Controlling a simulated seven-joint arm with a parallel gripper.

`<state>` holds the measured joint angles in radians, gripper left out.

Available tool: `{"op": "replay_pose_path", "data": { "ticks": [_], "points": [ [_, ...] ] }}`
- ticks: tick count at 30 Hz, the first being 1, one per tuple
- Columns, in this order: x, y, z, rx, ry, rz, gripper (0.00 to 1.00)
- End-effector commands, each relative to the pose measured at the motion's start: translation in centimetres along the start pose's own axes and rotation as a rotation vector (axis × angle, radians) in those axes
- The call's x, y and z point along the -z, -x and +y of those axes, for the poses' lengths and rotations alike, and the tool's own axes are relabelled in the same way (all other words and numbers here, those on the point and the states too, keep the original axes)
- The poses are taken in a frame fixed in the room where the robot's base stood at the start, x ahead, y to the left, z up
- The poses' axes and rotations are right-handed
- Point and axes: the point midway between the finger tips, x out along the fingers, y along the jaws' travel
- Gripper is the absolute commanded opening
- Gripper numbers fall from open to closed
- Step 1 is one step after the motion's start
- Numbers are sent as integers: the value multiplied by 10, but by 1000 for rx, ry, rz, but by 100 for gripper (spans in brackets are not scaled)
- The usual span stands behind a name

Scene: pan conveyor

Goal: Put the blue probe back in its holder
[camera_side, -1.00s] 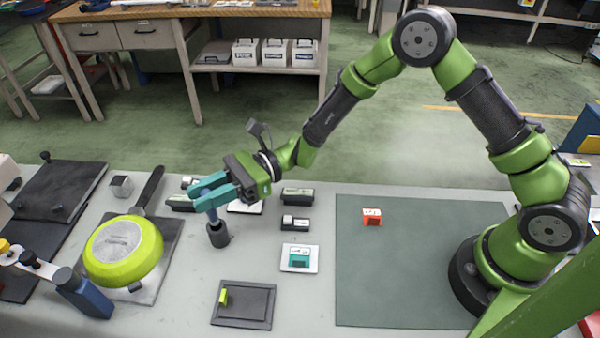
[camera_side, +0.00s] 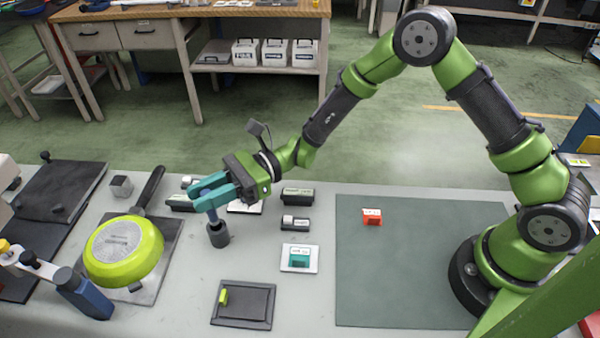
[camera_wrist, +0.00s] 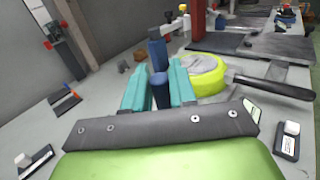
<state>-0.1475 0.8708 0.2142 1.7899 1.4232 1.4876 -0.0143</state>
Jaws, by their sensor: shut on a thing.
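My gripper (camera_side: 207,194) has teal fingers and is shut on the blue probe (camera_side: 212,214), which stands upright below the fingertips. The probe's lower end is at a dark round holder (camera_side: 218,235) on the table; I cannot tell how deep it sits in it. In the wrist view the blue probe (camera_wrist: 160,88) shows between the two teal fingers of my gripper (camera_wrist: 158,85). The holder is hidden in that view.
A yellow-green pan (camera_side: 124,250) with a dark handle lies left of my gripper. A dark tray (camera_side: 243,304) and a white plate with a teal block (camera_side: 299,258) are in front. A red block (camera_side: 372,217) stands on the green mat (camera_side: 420,270), which is mostly clear.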

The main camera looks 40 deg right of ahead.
Motion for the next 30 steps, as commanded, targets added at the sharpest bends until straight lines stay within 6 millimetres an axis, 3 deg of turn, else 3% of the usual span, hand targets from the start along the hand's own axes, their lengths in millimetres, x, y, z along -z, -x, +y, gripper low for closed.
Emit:
{"op": "replay_pose_path", "data": {
  "ticks": [30],
  "points": [
    [18, 0, -1, 0, 0, 0, 0]
  ]
}}
